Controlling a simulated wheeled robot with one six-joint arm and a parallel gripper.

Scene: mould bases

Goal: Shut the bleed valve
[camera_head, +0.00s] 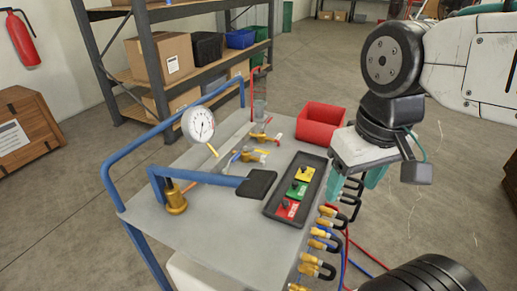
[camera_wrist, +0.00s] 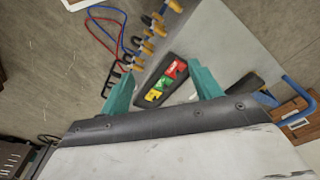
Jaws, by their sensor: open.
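On the cart top (camera_head: 225,222), brass valve fittings stand in the middle. One fitting (camera_head: 252,156) has a yellowish body, and another behind it (camera_head: 265,137) has a red handle. I cannot tell which is the bleed valve, or whether its handle is turned open or shut. A round white gauge (camera_head: 198,125) stands to their left. A blue pump lever (camera_head: 215,180) with a black pad end lies in front of them. My gripper (camera_head: 354,184) is open and empty, right of the cart's black tray; its teal fingers also show in the wrist view (camera_wrist: 162,84).
The black tray (camera_head: 272,208) holds yellow, green and red tagged pieces. A red bin (camera_head: 320,122) stands at the cart's back right. A blue rail (camera_head: 170,128) borders the left. Shelves (camera_head: 150,60) stand behind.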

